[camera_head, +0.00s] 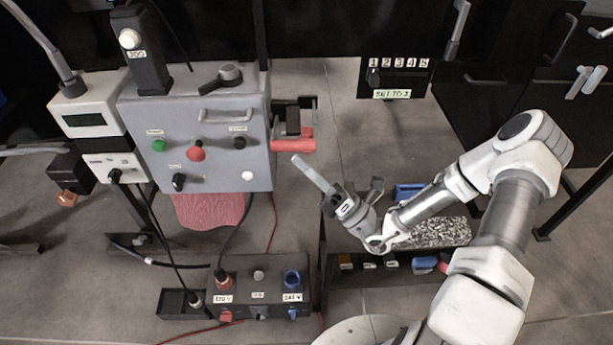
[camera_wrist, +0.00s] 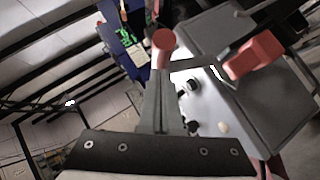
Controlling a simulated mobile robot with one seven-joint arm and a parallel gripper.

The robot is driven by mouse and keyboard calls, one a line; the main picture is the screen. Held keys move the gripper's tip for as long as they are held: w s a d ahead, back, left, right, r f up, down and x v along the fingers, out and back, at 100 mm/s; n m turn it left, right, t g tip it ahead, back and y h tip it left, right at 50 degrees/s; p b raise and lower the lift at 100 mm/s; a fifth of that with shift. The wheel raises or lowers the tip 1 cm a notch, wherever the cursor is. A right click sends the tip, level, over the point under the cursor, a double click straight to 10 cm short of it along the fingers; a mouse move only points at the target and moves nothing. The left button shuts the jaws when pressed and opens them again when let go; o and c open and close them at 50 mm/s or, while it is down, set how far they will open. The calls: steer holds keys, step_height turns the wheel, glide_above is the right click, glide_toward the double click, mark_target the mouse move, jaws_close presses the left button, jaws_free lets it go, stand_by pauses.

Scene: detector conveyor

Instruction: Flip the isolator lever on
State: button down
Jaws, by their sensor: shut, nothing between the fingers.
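The isolator lever appears to be the red handle (camera_head: 293,141) on the right side of the grey control box (camera_head: 222,112); it sticks out to the right under a black bracket. In the wrist view a red handle (camera_wrist: 252,56) shows at the upper right, beside the grey box (camera_wrist: 260,115). My gripper (camera_head: 298,160) is shut and empty. Its tips point up and left, just below the handle, apparently apart from it. In the wrist view the shut fingers (camera_wrist: 163,68) stand left of the handle. A red round knob (camera_wrist: 163,39) shows past their tips.
The box front carries a red knob (camera_head: 196,150), a green button (camera_head: 159,145) and other controls. A socket box (camera_head: 258,285) stands below. A tray of grey granules (camera_head: 440,232) lies beneath my arm. A numbered selector panel (camera_head: 396,78) is at the back.

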mark_target(304, 148)
stand_by(0.3)
steer(key=r+m+h+p, duration=0.1)
steer(key=p, duration=0.1)
steer(key=r+m+p, duration=0.1)
steer(key=r+p, duration=0.1)
steer(key=p, duration=0.1)
steer(key=w+r+m+t+h+p, duration=0.1)
steer(key=p, duration=0.2)
steer(key=shift+r+h, duration=0.2)
steer(key=shift+h, duration=0.1)
steer(key=r+m+p, duration=0.1)
steer(key=p, duration=0.1)
steer(key=r+m+h+p, duration=0.1)
steer(key=p, duration=0.1)
steer(key=shift+w, duration=0.35)
steer(key=shift+w+r+m+h+p, duration=0.2)
steer(key=shift+m+h+p, duration=0.2)
steer(key=shift+p, duration=0.35)
steer(key=shift+f, duration=0.1)
